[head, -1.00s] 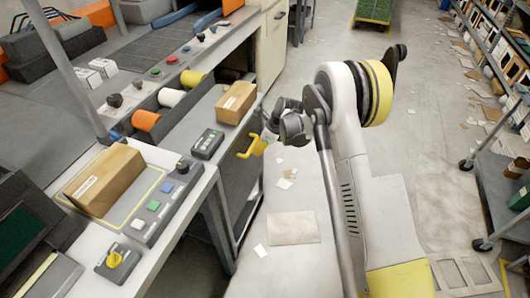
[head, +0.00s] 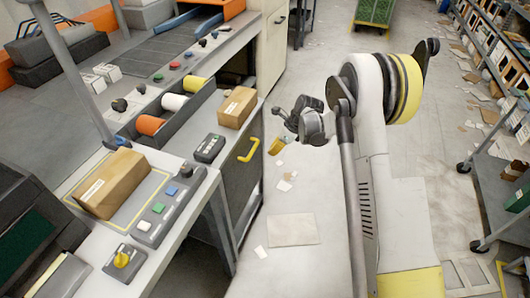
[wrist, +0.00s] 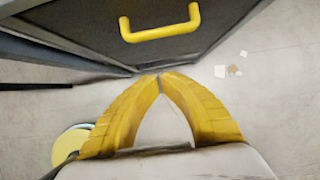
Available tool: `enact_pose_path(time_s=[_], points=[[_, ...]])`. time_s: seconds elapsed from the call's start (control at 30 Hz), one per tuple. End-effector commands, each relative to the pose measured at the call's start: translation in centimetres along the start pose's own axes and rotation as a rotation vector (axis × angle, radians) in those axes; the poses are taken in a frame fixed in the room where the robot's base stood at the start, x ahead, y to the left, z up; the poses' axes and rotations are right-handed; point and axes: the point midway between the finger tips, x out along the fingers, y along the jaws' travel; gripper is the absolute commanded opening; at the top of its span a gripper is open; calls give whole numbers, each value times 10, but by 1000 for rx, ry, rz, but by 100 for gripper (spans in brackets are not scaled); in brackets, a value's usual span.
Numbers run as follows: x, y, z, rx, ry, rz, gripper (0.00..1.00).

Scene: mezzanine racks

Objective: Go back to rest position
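My gripper (wrist: 160,80) shows in the wrist view as two yellow ribbed fingers whose tips meet, with nothing between them. It points down toward the floor, in front of a dark cabinet panel with a yellow handle (wrist: 160,25). In the head view my gripper (head: 278,145) is small, partly hidden by the dark wrist, and hangs in the aisle right of the workbench. My arm is folded up.
The workbench (head: 80,240) on the left holds a cardboard box (head: 112,183), and a second box (head: 237,107) stands farther back. A yellow cabinet handle (head: 249,149) sticks out near my gripper. Shelf carts (head: 505,140) line the right. Paper scraps lie on the aisle floor.

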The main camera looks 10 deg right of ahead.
Motion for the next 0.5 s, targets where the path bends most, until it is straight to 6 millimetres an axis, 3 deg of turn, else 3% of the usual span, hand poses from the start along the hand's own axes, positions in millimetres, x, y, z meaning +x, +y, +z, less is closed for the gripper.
enact_pose_path(time_s=[0.03,0.2,0.5], points=[[-14,0,2,1,0,0,0],[-36,0,1,1,0,0,0],[-47,1,1,-14,2,-3,0]])
